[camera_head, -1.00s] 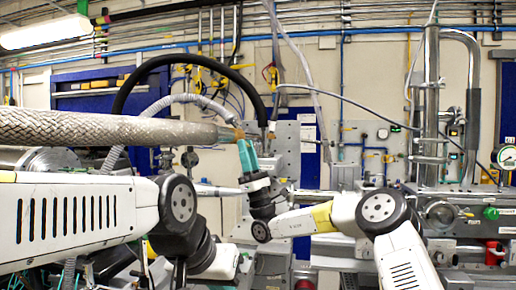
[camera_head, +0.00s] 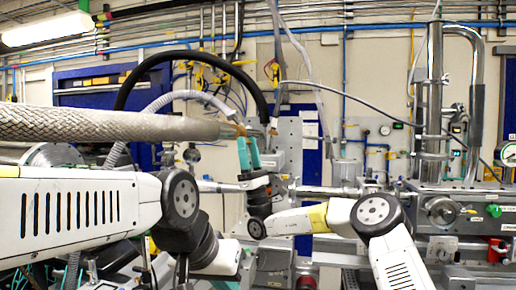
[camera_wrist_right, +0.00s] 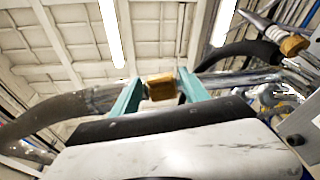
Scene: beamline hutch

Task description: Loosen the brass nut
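The brass nut (camera_head: 239,130) sits at the right end of a thick braided hose (camera_head: 100,125) in the head view. In the right wrist view the nut (camera_wrist_right: 161,87) lies between my two teal fingertips. My right gripper (camera_head: 247,143) points up from below the nut, and its fingers look to be against both sides of it. The contact is small in view, and the far side of the nut is hidden.
A black curved hose (camera_head: 190,57) arches over the nut. A metal bracket plate (camera_head: 289,145) stands just right of it. A steel column assembly (camera_head: 432,100) is at the right. A second brass fitting (camera_wrist_right: 293,45) shows at upper right in the wrist view.

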